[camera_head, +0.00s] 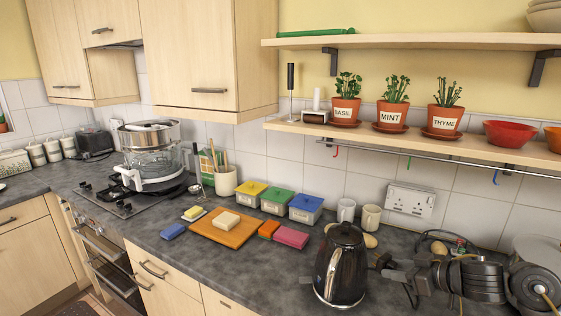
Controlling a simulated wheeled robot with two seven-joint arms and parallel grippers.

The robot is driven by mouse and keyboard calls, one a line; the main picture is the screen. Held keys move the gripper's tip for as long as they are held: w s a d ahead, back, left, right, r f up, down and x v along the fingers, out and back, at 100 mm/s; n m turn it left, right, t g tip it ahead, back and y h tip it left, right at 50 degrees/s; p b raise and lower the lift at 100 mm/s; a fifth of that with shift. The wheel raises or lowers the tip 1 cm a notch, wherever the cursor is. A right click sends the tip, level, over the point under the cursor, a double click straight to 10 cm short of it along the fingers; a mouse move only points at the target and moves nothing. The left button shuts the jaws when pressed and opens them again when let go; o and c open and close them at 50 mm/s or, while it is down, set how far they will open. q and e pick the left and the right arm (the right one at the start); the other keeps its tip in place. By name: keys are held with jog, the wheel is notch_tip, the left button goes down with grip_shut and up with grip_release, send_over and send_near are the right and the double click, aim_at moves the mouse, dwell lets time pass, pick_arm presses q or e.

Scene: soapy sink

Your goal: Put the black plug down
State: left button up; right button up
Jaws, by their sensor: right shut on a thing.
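My right gripper (388,268) comes in from the right, low over the worktop just right of the black kettle (340,270). It is shut on a small dark thing at its tips, which looks like the black plug (382,260); it is small and partly hidden by the fingers. I cannot tell whether it touches the worktop. The white double wall socket (410,200) is behind and above the gripper, with nothing visibly plugged in. My left gripper is not in view.
Two mugs (370,218) stand behind the kettle. To the left are a pink sponge (291,237), a wooden board (218,236) and lidded boxes (306,205). A dark cable (436,233) loops behind my arm. Bare worktop (235,275) lies left of the kettle.

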jog(key=s+a+f+n+g+y+b, duration=0.1)
jog(key=s+a+f, duration=0.1)
jog(key=s, duration=0.6)
jog(key=s+a+f+n+g+y+b, duration=0.1)
jog(key=s+a+f+n, duration=0.1)
jog(key=s+a, duration=0.3)
jog(key=shift+s+a+g, duration=0.2)
jog(key=shift+s+g, duration=0.1)
jog(key=shift+s, duration=1.1)
jog(key=shift+n+y, duration=0.3)
